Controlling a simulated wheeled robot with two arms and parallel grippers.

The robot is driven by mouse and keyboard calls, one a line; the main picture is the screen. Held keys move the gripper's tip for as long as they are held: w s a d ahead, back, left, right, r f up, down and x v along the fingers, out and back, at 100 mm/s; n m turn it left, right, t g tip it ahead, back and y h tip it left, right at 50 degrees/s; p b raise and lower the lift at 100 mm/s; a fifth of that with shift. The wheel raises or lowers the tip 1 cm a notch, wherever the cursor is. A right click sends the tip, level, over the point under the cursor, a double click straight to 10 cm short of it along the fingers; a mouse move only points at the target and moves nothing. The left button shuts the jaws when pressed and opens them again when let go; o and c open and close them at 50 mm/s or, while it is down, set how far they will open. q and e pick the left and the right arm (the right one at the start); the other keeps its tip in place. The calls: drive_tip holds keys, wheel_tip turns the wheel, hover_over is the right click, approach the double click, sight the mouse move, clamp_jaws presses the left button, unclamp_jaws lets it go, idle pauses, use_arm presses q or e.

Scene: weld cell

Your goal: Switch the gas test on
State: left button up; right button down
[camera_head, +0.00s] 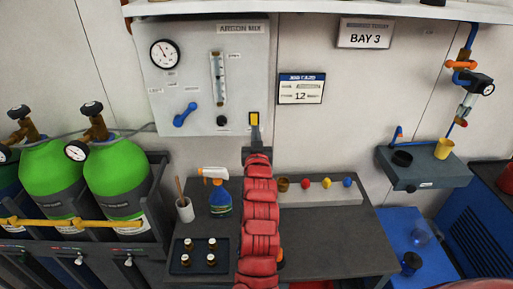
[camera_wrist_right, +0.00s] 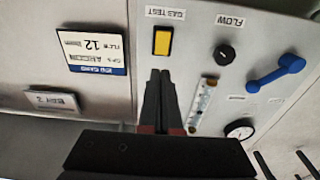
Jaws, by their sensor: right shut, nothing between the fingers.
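The gas test switch (camera_head: 255,118) is a yellow rocker in a dark frame at the lower right corner of the grey ARGON MIX panel (camera_head: 190,60). In the right wrist view the switch (camera_wrist_right: 162,41) shows whole, beside its GAS TEST label (camera_wrist_right: 165,14). My right gripper (camera_head: 255,136) is shut and empty, with its fingertips just below the switch in the head view. In the wrist view the fingertips (camera_wrist_right: 160,76) end a little short of the switch; I see no clear contact. My left gripper is not in view.
The panel also carries a blue lever (camera_head: 185,115), a black flow knob (camera_head: 222,120), a flow tube (camera_head: 218,78) and a gauge (camera_head: 165,54). A job card (camera_head: 301,88) hangs to the right. A spray bottle (camera_head: 220,195) and small bottles stand on the bench below.

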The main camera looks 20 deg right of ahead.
drive_tip(key=s+a+r+b, duration=0.1)
drive_tip(key=s+a+b, duration=0.1)
drive_tip(key=s, duration=0.5)
drive_tip(key=shift+r, duration=0.2)
